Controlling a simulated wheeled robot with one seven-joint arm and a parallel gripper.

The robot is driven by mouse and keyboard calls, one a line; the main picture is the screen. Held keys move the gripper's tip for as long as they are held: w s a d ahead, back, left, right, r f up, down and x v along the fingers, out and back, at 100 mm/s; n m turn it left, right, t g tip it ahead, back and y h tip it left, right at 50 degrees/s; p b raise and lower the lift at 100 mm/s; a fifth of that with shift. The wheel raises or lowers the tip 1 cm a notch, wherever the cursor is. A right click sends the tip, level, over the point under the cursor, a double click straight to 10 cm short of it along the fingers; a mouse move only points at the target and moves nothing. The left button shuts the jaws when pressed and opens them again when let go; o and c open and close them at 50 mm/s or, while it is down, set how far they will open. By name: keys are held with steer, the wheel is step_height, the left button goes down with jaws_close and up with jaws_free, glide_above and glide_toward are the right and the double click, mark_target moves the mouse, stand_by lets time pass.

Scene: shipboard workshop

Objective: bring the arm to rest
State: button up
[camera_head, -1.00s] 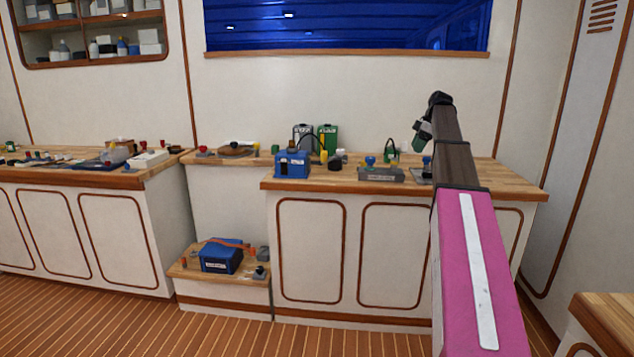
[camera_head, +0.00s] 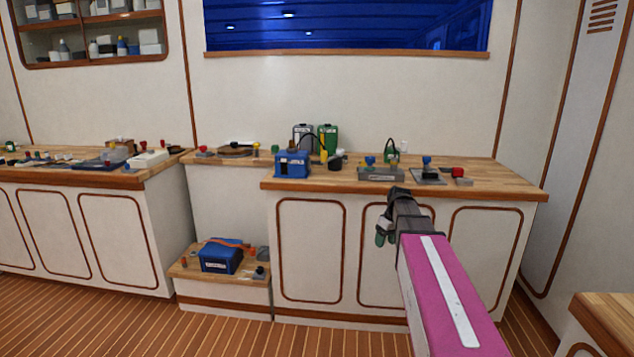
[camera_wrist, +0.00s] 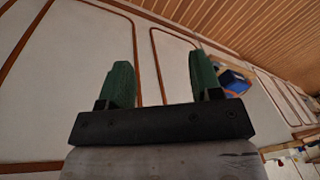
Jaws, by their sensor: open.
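My arm (camera_head: 440,290), pink with a white stripe, reaches forward from the lower right in the head view. My gripper (camera_head: 382,236) hangs at its far end, in front of the right counter's doors and below the worktop edge. In the wrist view my gripper (camera_wrist: 163,85) shows two green fingers set wide apart with nothing between them. Pale cabinet panels lie behind the fingers there, and neither finger appears to touch anything.
The right counter (camera_head: 500,179) carries a blue box (camera_head: 292,163), a grey block with knobs (camera_head: 380,174) and a red-topped part (camera_head: 459,174). A low step (camera_head: 220,283) holds a blue case (camera_head: 221,257). The left counter (camera_head: 70,179) is cluttered. Floor (camera_head: 110,322) at front left is clear.

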steer(key=s+a+f+m+h, duration=0.1)
steer(key=s+a+f+m, duration=0.2)
steer(key=s+f, duration=0.4)
steer(key=s+a+f+m+h, duration=0.1)
steer(key=s+a+f+m, duration=0.2)
steer(key=s+f, duration=0.4)
steer(key=s, duration=0.6)
steer(key=shift+a+f, duration=0.15)
steer(key=shift+f, duration=0.25)
